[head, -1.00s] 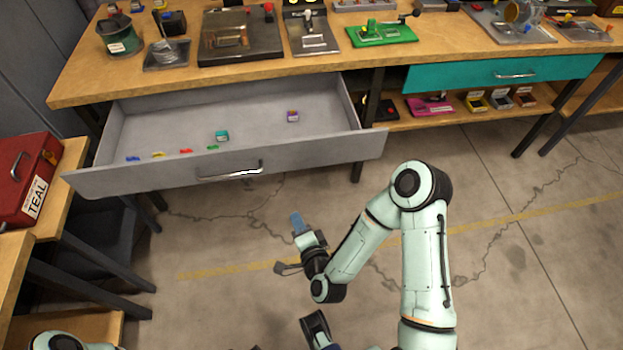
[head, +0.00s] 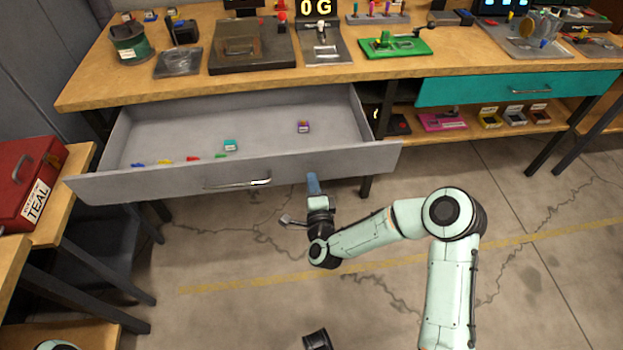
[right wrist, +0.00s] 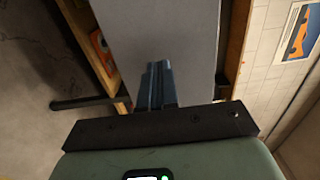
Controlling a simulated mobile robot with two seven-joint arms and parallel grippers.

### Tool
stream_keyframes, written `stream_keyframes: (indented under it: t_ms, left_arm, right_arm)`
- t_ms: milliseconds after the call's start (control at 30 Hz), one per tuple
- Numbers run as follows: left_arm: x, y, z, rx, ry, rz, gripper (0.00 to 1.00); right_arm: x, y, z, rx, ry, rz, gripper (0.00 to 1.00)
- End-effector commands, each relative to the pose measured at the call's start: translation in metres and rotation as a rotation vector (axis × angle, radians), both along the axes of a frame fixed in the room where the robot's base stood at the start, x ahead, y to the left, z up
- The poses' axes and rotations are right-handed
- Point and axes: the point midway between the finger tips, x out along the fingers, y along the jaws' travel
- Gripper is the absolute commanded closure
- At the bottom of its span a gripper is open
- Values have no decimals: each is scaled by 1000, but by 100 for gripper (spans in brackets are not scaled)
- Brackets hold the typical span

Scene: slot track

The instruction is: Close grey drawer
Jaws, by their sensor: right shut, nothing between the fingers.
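The grey drawer (head: 330,164) is pulled far out under the wooden workbench in the head view. Its front bears a metal bar handle (head: 238,184). Several small coloured items lie inside it. My right gripper (head: 313,178) is shut and empty, its fingertips at the lower edge of the drawer front, right of the handle. In the right wrist view the shut fingers (right wrist: 157,68) point at a grey panel (right wrist: 160,25), which fills the upper middle; I cannot tell whether they touch it. A small part of my left arm shows at the bottom left of the head view; its gripper is out of sight.
A teal drawer (head: 515,88) is shut at the right. A red toolbox (head: 30,182) labelled TEAL stands on a side table at the left. The workbench top (head: 90,90) holds several devices. The floor (head: 260,260) before the drawer is clear.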

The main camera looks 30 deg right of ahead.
Motion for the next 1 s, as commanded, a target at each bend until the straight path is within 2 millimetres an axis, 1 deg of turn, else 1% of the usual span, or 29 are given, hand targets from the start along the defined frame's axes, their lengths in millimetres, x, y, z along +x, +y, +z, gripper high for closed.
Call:
stream_keyframes:
  t_ms: [100, 200, 667, 767, 867, 1000]
  left_arm:
    - [3, 2, -3, 4, -7, 3, 100]
    - [4, 2, -3, 5, -10, 4, 100]
    - [5, 2, -4, 6, -13, 5, 100]
    - [8, 4, -7, 10, -20, 9, 100]
    - [13, 7, -12, 18, -35, 14, 100]
    - [27, 14, -22, 35, -68, 29, 100]
  right_arm:
    - [10, -3, -1, 0, 1, -1, 100]
    - [14, -5, -1, 0, 2, 0, 100]
    - [18, -6, -1, -1, 1, 0, 100]
    - [25, -8, -1, -1, -1, 0, 100]
    - [37, -12, -1, -2, -3, -2, 100]
    - [64, -21, -2, -2, -3, -2, 100]
